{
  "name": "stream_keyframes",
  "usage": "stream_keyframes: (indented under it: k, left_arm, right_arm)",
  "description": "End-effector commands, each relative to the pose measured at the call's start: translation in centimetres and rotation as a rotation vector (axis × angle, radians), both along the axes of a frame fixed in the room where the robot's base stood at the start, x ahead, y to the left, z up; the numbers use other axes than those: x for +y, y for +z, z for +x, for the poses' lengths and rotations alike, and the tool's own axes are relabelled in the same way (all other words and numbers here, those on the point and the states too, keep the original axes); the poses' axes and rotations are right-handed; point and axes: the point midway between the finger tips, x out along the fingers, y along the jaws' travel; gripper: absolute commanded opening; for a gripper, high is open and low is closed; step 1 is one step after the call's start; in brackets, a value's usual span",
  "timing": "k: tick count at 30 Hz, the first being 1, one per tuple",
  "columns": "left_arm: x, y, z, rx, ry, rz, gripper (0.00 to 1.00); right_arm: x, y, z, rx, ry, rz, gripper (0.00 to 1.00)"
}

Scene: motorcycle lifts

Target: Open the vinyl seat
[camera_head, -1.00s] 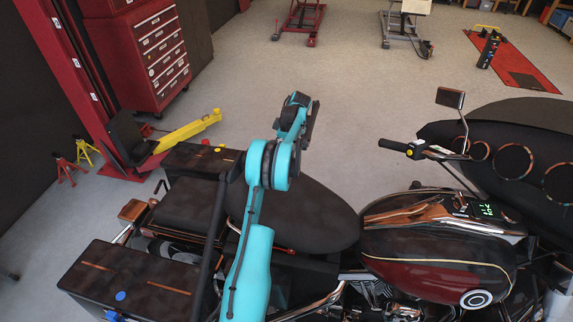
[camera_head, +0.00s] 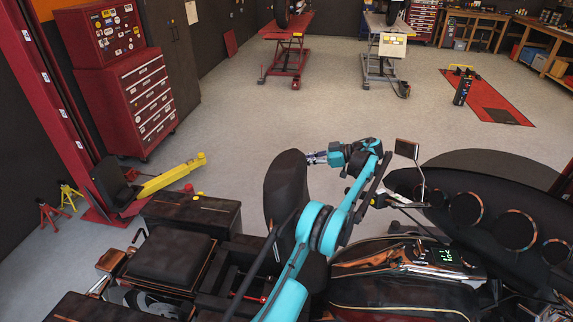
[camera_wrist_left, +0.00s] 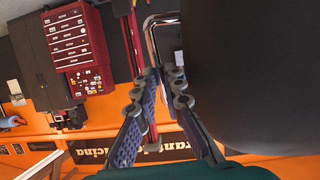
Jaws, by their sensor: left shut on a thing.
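The black vinyl seat (camera_head: 287,185) of the motorcycle is tipped up and stands nearly upright in the head view, with the dark open frame bay (camera_head: 235,265) beside it. In the left wrist view the seat (camera_wrist_left: 255,70) fills the right side as a dark surface. My left gripper (camera_head: 316,158) is at the upper edge of the seat. Its fingers (camera_wrist_left: 163,88) are close together at a chrome bar (camera_wrist_left: 150,38) along the seat, and it is shut on the seat there; the exact contact is partly hidden. My right gripper is not in view.
The rear seat pad (camera_head: 172,258) is behind the bay. The tank and display (camera_head: 445,257) and the handlebar mirror (camera_head: 407,149) are close to my arm. A red tool cabinet (camera_head: 140,100) stands at the left.

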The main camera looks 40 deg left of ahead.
Motion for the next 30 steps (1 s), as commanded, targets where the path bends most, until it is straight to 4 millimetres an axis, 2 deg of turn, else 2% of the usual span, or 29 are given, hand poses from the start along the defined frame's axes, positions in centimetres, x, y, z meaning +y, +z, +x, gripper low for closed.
stream_keyframes:
  k: [3, 9, 24, 25, 26, 30]
  left_arm:
    - [-1.4, 0.4, 1.0, 0.023, -0.005, 0.033, 0.0]
    - [-2.7, 0.8, 1.8, 0.048, -0.007, 0.07, 0.0]
    - [-3.1, 0.8, 2.0, 0.055, -0.007, 0.078, 0.0]
    - [-3.1, 0.8, 2.0, 0.055, -0.007, 0.078, 0.15]
    - [-3.1, 0.8, 2.0, 0.055, -0.007, 0.078, 0.18]
    - [-3.1, 0.9, 2.1, 0.055, -0.008, 0.079, 0.18]
  right_arm:
    - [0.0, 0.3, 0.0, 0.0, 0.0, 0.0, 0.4]
    - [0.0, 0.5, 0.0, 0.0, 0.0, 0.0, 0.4]
    - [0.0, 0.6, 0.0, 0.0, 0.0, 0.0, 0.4]
    - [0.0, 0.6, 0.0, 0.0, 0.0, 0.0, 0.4]
    - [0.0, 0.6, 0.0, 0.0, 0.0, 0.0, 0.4]
    - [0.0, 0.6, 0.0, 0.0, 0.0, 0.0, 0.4]
